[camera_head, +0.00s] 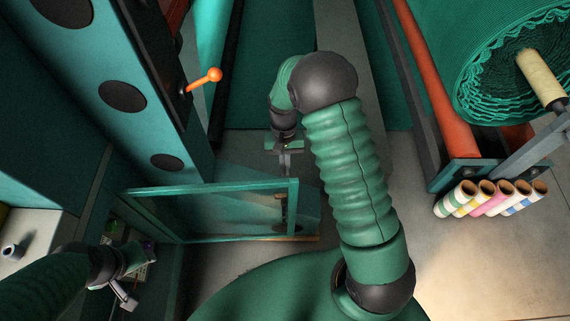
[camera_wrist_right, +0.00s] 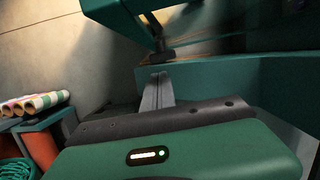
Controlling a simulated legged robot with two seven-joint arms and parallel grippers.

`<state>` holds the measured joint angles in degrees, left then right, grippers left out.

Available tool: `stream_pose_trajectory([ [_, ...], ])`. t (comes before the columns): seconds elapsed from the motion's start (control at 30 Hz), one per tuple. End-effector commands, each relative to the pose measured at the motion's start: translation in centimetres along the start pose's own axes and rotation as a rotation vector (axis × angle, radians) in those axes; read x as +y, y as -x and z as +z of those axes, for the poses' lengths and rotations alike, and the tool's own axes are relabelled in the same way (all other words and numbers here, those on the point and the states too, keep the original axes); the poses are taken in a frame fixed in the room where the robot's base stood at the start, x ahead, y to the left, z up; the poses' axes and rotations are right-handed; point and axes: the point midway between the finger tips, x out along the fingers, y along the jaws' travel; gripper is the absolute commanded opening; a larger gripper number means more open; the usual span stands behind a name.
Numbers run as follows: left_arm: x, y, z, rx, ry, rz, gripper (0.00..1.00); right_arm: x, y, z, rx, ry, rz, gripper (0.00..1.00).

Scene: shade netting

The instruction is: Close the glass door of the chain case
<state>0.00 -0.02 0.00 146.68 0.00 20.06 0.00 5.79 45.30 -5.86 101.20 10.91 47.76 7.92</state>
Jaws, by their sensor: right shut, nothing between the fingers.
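The glass door (camera_head: 220,187) has a teal frame and stands open, swung out from the chain case (camera_head: 172,280) at the lower left. A dark upright handle (camera_head: 283,208) shows near the door's free edge. My right gripper (camera_head: 284,168) is shut and empty, just beyond the free end of the door's top rail; I cannot tell whether it touches. In the right wrist view, the shut fingers (camera_wrist_right: 157,90) point toward teal framing (camera_wrist_right: 115,12) and a dark fitting. My left gripper (camera_head: 123,298) is low at the left, by the case; its jaw state is unclear.
A teal machine panel (camera_head: 125,65) with an orange-knobbed lever (camera_head: 205,80) stands at the upper left. A big green netting roll (camera_head: 520,70) and several coloured tubes (camera_head: 490,197) are at the right. Grey floor (camera_head: 470,265) is clear at the lower right.

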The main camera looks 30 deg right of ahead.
Motion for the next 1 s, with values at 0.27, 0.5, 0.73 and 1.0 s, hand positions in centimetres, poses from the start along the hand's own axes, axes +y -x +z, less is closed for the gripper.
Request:
stream_pose_trajectory([
  [0.27,0.0,-0.5,0.1,0.0,0.0,0.0,0.46,0.0,-5.3,0.9,-0.002,0.002,0.001,0.0],
  [0.5,0.0,-0.4,0.1,0.0,0.0,0.0,0.46,0.0,-6.0,3.7,0.001,0.001,0.0,0.0],
  [0.73,0.0,-0.4,0.1,0.0,0.0,0.0,0.46,0.0,-6.1,3.9,0.001,0.001,0.0,0.0],
  [1.0,0.0,-0.3,0.1,0.0,0.0,0.0,0.46,0.0,-6.0,4.0,0.001,-0.007,-0.002,0.0],
])
